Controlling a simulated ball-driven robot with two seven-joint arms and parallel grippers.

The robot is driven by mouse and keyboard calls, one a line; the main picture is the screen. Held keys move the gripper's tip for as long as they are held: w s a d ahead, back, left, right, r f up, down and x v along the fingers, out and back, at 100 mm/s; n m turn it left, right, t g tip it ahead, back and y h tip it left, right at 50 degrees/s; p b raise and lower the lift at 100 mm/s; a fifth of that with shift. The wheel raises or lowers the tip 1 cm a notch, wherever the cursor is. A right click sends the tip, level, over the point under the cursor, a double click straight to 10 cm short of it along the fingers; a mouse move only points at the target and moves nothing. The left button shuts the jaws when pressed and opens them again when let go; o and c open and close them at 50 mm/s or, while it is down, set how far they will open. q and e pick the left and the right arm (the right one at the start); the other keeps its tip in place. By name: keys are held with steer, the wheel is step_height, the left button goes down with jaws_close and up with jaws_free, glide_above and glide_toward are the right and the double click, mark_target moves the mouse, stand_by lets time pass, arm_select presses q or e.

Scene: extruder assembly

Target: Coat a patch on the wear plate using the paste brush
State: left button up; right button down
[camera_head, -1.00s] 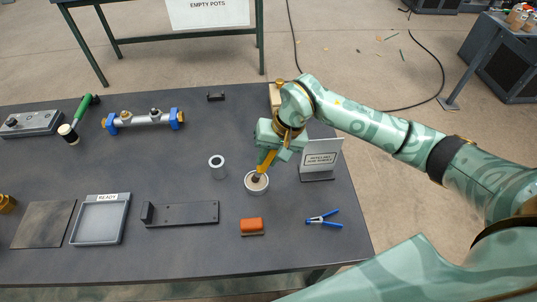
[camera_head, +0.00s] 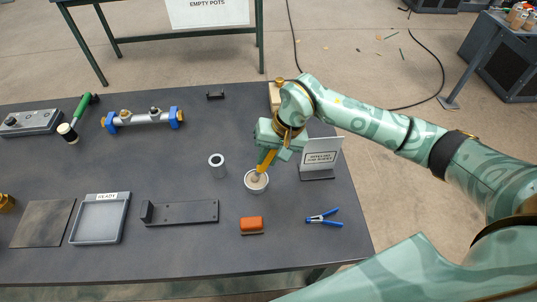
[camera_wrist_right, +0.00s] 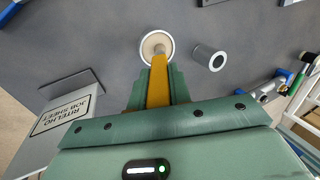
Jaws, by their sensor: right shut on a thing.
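My right gripper (camera_head: 270,152) is shut on the yellow handle of the paste brush (camera_head: 264,163). The brush points down into a small round white pot (camera_head: 257,188) on the table, with its tip inside the rim. In the right wrist view, the brush handle (camera_wrist_right: 158,82) runs from the gripper to the pot (camera_wrist_right: 145,42), which has pale contents. A flat, dark square plate (camera_head: 43,223) lies at the far left and looks like the wear plate; its surface shows no clear pale patch. My left gripper is not in view.
A grey tray marked READY (camera_head: 100,218), a black bracket (camera_head: 185,212), an orange block (camera_head: 252,225) and blue-handled pliers (camera_head: 323,218) lie along the front. A metal sleeve (camera_head: 217,166) stands left of the pot; a job sheet stand (camera_head: 320,159) is at right.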

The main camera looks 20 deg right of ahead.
step_height(320, 180, up, 6)
steer(key=p, duration=0.4)
steer(key=shift+r, duration=0.25)
steer(key=shift+r+p, duration=0.25)
steer(key=shift+p, duration=0.15)
stand_by(0.5)
